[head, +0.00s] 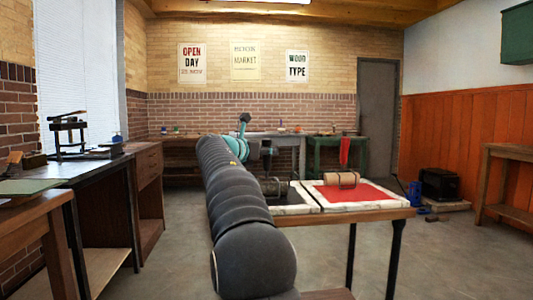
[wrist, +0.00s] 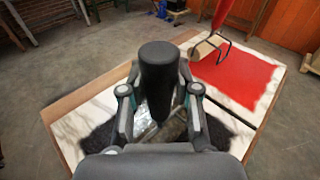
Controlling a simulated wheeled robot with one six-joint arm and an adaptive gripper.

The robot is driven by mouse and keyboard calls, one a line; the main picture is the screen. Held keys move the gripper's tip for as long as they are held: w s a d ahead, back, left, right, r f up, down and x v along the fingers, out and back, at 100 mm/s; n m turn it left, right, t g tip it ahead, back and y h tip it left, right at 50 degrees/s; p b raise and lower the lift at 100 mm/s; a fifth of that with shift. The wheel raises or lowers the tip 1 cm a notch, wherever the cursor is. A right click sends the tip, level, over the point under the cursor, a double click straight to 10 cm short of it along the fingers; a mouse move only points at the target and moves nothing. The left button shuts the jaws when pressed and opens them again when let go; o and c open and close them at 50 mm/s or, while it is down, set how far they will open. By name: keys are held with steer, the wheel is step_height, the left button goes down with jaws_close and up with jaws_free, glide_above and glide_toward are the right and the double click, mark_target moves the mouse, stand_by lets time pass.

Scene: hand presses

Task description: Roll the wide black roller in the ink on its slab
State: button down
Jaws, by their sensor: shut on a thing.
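My gripper (wrist: 159,76) is shut on the thick dark handle of the wide black roller (wrist: 157,62), with one finger on each side. In the head view my gripper (head: 267,153) is above the near left part of the table. The roller's metal frame and dark cylinder show below the handle in the wrist view, partly hidden by my gripper. They are over the black ink (wrist: 218,137) on the marble slab (wrist: 88,112). I cannot tell whether the cylinder touches the ink. The roller also shows in the head view (head: 272,187).
A second white slab (head: 313,195) with red ink (head: 365,193) lies to the right. A tan roller with a red handle (head: 341,179) stands on it, close by. Benches (head: 140,190) line the left side.

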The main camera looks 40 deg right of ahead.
steer(key=shift+s+a+b, duration=0.4)
steer(key=shift+s+a, duration=0.1)
steer(key=shift+s, duration=0.35)
steer(key=shift+s+a+b, duration=0.4)
steer(key=shift+s+a, duration=0.1)
steer(key=shift+s, duration=0.35)
steer(key=s+a, duration=0.1)
steer(key=s+a+b, duration=0.1)
steer(key=s, duration=0.1)
steer(key=shift+r, duration=0.2)
